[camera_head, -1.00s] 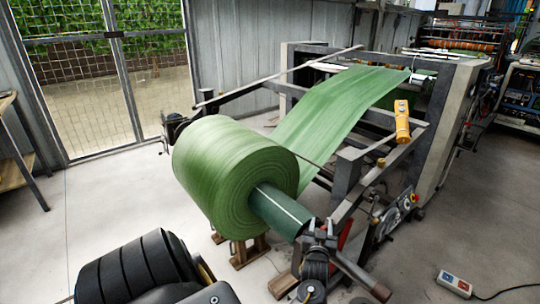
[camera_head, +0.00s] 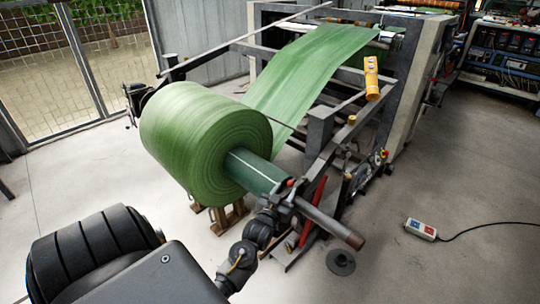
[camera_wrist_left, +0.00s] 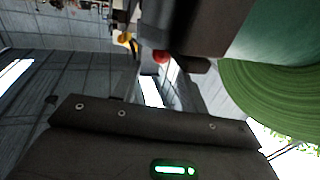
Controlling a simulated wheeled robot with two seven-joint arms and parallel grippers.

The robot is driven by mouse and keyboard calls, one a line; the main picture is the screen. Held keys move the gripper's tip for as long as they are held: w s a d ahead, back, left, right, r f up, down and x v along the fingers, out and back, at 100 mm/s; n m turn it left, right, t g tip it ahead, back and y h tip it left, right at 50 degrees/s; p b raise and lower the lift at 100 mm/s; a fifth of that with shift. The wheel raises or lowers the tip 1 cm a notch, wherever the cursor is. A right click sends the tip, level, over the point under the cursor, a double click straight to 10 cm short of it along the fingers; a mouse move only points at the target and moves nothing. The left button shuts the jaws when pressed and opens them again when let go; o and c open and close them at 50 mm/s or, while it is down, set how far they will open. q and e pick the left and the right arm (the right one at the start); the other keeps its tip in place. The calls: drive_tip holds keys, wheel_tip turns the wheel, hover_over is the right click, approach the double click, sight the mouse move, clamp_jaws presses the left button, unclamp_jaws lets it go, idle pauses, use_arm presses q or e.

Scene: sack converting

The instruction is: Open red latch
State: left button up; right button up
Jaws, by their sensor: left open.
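The red latch (camera_head: 291,182) shows as a small red knob at the shaft support, by the near end of the green roll's core. In the left wrist view, the red knob (camera_wrist_left: 161,56) is above the middle, beside dark metal parts. My left gripper (camera_head: 283,199) is open, at the end of my dark wrist, just below the latch. Its fingers blend with the dark bracket, so I cannot tell whether they touch the knob. In the left wrist view, my gripper's dark body with a green light fills the bottom. My right gripper is not in view.
The large green roll (camera_head: 195,145) and its projecting shaft (camera_head: 337,226) stand close to my gripper. A yellow control box (camera_head: 371,78) sits on the machine frame. A dark disc (camera_head: 341,262) and a pendant switch (camera_head: 421,229) lie on the floor. The floor at right is mostly clear.

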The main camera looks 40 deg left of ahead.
use_arm(q)
drive_tip(key=v, duration=0.6)
drive_tip(key=s+d+f+m+g+h+p, duration=0.1)
drive_tip(key=s+d+f+g+p, duration=0.1)
drive_tip(key=f, duration=0.7)
drive_tip(key=s+d+f+m+g+h+p, duration=0.1)
drive_tip(key=s+d+f+g+h+p, duration=0.1)
drive_tip(key=s+f, duration=0.5)
drive_tip(key=s+d+f+m+g+h+p, duration=0.2)
drive_tip(key=s+d+f+g+p, duration=0.2)
drive_tip(key=d+f, duration=0.3)
drive_tip(key=shift+s+d+f+g, duration=0.2)
drive_tip(key=shift+s+f+g, duration=0.5)
drive_tip(key=shift+f, duration=1.55)
